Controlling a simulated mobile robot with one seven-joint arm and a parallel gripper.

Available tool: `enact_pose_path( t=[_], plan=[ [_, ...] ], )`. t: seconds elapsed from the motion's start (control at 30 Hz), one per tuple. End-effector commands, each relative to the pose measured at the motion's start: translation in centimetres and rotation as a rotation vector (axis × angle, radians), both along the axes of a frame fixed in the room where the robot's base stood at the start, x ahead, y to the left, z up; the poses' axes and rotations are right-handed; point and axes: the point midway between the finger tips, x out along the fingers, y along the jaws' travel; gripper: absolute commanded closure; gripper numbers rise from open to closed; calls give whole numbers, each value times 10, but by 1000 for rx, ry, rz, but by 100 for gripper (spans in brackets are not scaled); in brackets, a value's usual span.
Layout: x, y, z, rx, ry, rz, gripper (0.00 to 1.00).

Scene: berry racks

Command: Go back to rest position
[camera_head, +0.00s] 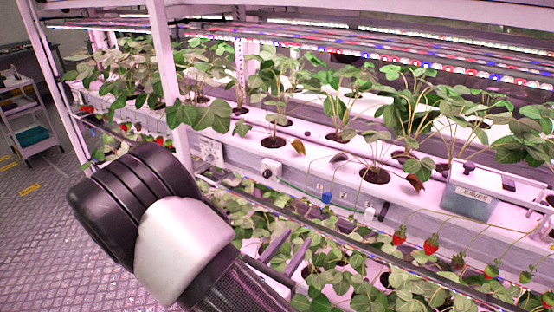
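My arm reaches into the lower middle of the head view, its black and white links in front of the rack (245,160). My gripper (290,240) is partly hidden behind my own wrist. Its two grey fingers show apart, with green leaves behind them and nothing visible held between them. It is in front of the lower row of plants, below the edge of the upper white trough.
Strawberry plants (405,110) stand in the upper trough. Red berries (431,245) hang at its front right. A container labelled "LEAVES" (468,204) is at right. A white post (168,85) rises behind my arm. A cart (28,118) stands far left; the floor (35,225) at left is clear.

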Motion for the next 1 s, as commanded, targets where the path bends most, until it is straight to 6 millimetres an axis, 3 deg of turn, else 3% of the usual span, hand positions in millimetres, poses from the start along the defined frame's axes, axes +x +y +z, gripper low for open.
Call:
enact_pose_path(
  t=[0.13, 0.23, 0.4, 0.5, 0.63, 0.73, 1.0],
  plan=[
    [-4, -23, 25, 78, -27, -117, 64],
    [-18, -58, 57, 211, -68, -306, 64],
    [-66, -116, 104, 537, -156, -701, 64],
    [-97, -133, 124, 750, -213, -907, 64],
    [-130, -136, 148, 1052, -305, -1137, 64],
    [-148, -127, 169, 1302, -383, -1275, 64],
    [-160, -90, 249, 1984, -632, -1434, 64]
  ],
)
